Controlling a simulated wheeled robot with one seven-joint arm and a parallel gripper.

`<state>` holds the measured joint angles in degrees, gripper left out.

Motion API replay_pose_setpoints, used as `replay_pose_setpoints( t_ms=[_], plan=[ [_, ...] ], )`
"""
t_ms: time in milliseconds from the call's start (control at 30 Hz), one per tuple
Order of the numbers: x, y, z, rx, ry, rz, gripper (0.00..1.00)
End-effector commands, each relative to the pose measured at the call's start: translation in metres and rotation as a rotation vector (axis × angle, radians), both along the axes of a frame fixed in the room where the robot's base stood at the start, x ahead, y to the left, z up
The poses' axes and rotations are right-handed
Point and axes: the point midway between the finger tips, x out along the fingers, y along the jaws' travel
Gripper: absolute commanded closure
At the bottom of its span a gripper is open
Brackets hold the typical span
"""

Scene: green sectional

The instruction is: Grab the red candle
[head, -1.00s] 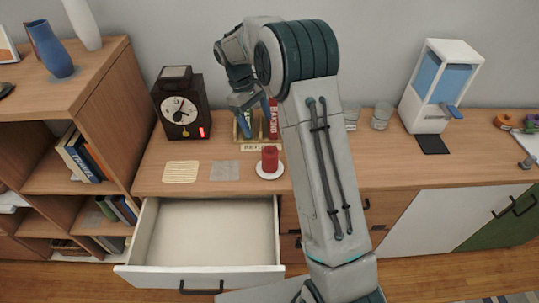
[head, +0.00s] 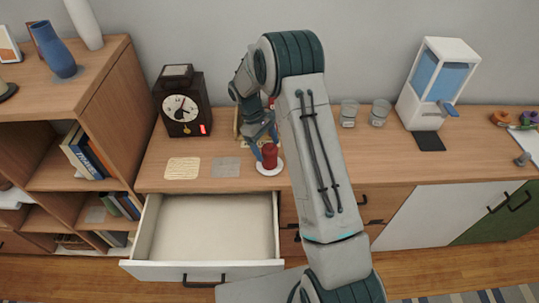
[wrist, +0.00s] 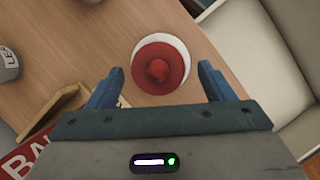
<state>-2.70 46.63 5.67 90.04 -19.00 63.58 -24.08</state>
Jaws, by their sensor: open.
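The red candle (head: 270,156) stands upright on a small white saucer (head: 270,171) near the front edge of the wooden cabinet top. In the wrist view the candle (wrist: 160,62) is seen from above on the white saucer (wrist: 137,50), just ahead of the fingertips and roughly midway between them. My gripper (head: 263,142) is right behind and above the candle in the head view. In the wrist view my gripper (wrist: 161,78) has its two blue fingers wide apart with nothing between them.
An open drawer (head: 205,235) juts out below the front edge. Two glasses (head: 349,113) (head: 380,112) and a white dispenser (head: 437,85) stand to the right.

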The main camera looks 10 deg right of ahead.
Motion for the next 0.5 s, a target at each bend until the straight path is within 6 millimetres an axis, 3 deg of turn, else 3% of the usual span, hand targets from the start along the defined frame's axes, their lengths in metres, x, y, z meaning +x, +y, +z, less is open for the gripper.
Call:
replay_pose_setpoints(
  t_ms=[200,500],
  plan=[
    [-0.011,-0.011,-0.025,-0.001,0.002,-0.001,0.25],
    [-0.012,-0.012,-0.031,0.000,0.000,-0.001,0.25]
  ],
)
